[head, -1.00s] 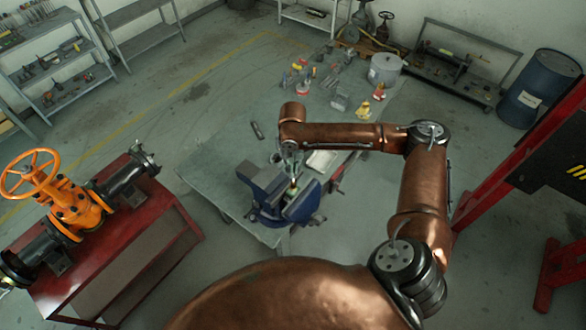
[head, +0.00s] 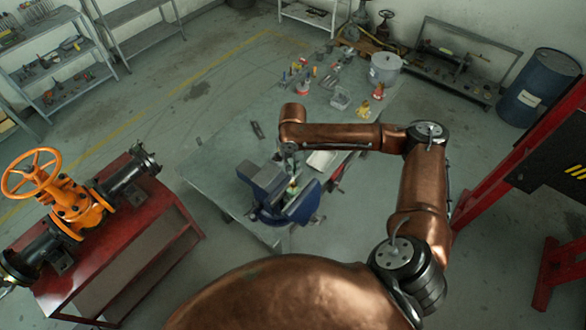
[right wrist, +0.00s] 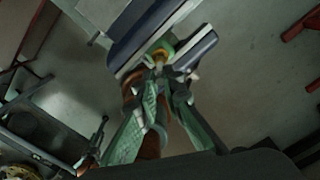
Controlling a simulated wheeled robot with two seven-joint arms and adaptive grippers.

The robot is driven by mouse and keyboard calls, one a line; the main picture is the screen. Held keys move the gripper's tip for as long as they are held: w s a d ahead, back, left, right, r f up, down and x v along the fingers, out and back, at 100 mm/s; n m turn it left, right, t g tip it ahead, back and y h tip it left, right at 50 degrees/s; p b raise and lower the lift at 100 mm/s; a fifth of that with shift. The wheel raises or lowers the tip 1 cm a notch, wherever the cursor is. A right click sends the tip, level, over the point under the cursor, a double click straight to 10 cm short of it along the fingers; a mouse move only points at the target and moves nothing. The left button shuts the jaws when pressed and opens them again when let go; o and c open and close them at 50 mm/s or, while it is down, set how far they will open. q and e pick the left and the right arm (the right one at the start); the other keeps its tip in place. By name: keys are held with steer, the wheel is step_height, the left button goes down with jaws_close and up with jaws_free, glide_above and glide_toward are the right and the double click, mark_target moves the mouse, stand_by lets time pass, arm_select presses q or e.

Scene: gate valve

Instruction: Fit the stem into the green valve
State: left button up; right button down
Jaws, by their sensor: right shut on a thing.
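The green valve (head: 292,189) is small in the head view, clamped between the jaws of a blue vise (head: 265,181) on the work table. In the right wrist view a brass and green part of the valve (right wrist: 164,47) shows between the vise jaws. My right gripper (head: 290,166) is directly above the vise, pointing down. In the right wrist view its fingers (right wrist: 163,72) converge on a small thing, which looks like the stem, close to the valve's mouth. The fingers hide most of the stem, so I cannot tell whether it touches or enters the valve. My left gripper is out of view.
An orange handwheel valve (head: 75,208) stands on a red bench at left. A red frame (head: 500,150) and a blue barrel (head: 540,85) are at right.

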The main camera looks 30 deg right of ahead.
mark_target(293, 180)
steer(key=shift+f+b, duration=0.7)
steer(key=shift+f, duration=2.45)
steer(key=c, duration=2)
jaws_free()
steer(key=shift+o, duration=0.2)
steer(key=shift+r, duration=0.2)
step_height(293, 180, up, 12)
steer(key=shift+f, duration=0.15)
